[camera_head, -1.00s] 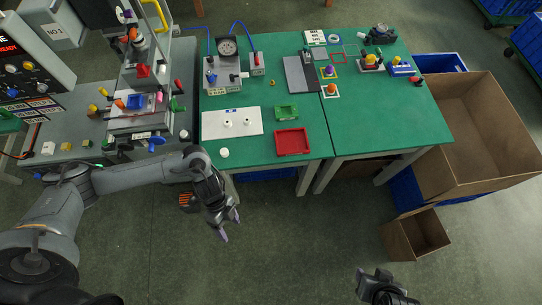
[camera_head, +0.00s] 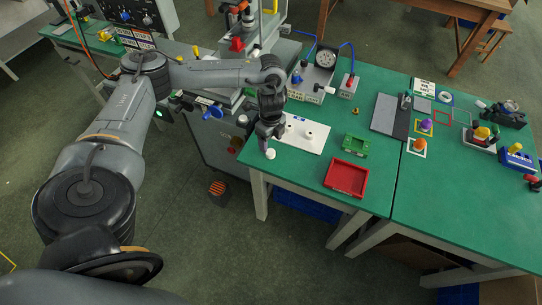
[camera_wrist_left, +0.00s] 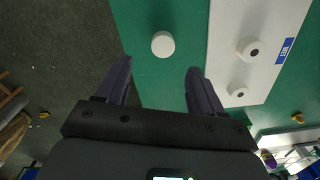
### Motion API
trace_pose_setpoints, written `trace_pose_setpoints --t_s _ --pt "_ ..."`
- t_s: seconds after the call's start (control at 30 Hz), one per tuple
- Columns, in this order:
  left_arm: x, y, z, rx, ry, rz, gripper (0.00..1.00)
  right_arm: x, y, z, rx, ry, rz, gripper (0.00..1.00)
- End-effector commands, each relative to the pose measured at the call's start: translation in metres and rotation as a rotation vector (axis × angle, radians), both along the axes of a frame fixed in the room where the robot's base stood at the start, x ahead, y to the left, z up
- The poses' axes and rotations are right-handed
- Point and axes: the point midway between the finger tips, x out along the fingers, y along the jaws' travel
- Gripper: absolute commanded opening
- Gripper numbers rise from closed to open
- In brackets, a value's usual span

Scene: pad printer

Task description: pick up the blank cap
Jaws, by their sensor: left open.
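A plain white round cap (camera_head: 271,154) stands alone on the green table near its front left corner. In the left wrist view, the same cap (camera_wrist_left: 163,44) lies ahead of my fingertips, roughly centred across the gap between them. My left gripper (camera_head: 267,142) is over that corner, close above the cap. The left wrist view shows its two dark fingers (camera_wrist_left: 157,76) apart with nothing between them. Two more white round pieces (camera_head: 309,135) sit on a white board (camera_head: 317,145) just behind; in the wrist view one has a dark centre (camera_wrist_left: 248,50). My right gripper is out of view.
A pad-printing device with a gauge (camera_head: 326,59) is behind the board. The table's front edge runs just beside the lone cap, with floor beyond.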

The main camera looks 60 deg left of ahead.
Motion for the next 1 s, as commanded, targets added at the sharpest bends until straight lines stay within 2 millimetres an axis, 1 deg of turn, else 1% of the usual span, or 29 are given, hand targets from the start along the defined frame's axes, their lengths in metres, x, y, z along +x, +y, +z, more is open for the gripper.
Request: trace_pose_setpoints --t_s 0.03,0.1,0.33,0.6,0.7,1.0 --pt "0.0 0.0 -0.007 0.001 0.001 0.0 0.68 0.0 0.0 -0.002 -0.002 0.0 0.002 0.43" --pt "0.0 0.0 -0.013 0.0 0.0 -0.001 0.68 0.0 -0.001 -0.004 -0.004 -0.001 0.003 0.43" --pt "0.0 0.001 -0.025 0.0 0.001 -0.002 0.68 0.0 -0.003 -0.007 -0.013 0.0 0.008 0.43" --pt "0.002 0.005 -0.059 -0.001 0.001 -0.002 0.68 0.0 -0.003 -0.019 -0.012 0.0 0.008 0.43" --pt "0.001 0.005 -0.067 0.0 0.001 -0.002 0.68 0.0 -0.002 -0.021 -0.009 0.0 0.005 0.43" --pt "0.002 0.005 -0.07 -0.001 0.0 -0.002 0.68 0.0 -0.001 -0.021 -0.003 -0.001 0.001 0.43"
